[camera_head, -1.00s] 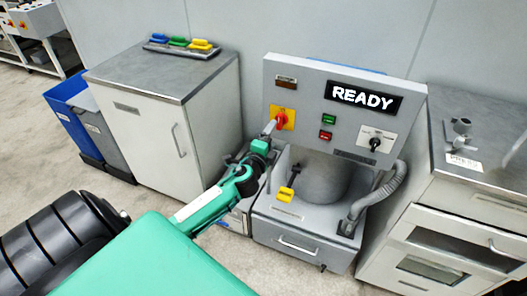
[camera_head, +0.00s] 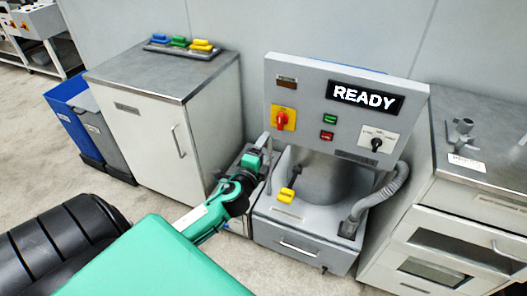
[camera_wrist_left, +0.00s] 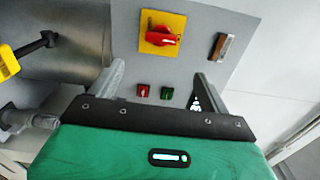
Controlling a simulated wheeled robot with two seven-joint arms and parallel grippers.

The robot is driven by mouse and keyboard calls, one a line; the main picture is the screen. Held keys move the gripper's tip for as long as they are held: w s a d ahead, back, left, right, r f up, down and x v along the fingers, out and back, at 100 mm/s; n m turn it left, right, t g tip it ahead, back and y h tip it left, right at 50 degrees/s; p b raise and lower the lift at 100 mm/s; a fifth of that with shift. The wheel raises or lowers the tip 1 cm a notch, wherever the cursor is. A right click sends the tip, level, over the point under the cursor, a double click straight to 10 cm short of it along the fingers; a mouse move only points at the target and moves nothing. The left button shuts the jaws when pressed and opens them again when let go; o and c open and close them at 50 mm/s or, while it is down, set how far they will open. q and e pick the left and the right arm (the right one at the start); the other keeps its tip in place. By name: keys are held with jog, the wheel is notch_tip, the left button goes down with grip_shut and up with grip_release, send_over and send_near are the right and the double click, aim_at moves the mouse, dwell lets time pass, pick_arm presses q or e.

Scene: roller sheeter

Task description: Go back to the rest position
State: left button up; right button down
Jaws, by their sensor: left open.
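My left gripper (camera_head: 267,143) is in front of the left side of the grey machine (camera_head: 291,66), below the red rotary switch (camera_head: 281,119) on its yellow plate. In the left wrist view its two fingers (camera_wrist_left: 158,80) stand wide apart with nothing between them. The red switch (camera_wrist_left: 163,39) shows beyond the fingertips, apart from them. A red button (camera_wrist_left: 143,90) and a green button (camera_wrist_left: 167,93) show between the fingers. The machine's display reads READY (camera_head: 364,98). My right gripper is in neither view.
A cabinet (camera_head: 150,120) with a grey top stands left, holding blue, green and yellow items (camera_head: 180,43). Blue and grey bins (camera_head: 70,110) stand beside it. A yellow-handled lever (camera_head: 287,194) and a hose (camera_head: 383,190) are on the machine. Another cabinet (camera_head: 440,225) stands right.

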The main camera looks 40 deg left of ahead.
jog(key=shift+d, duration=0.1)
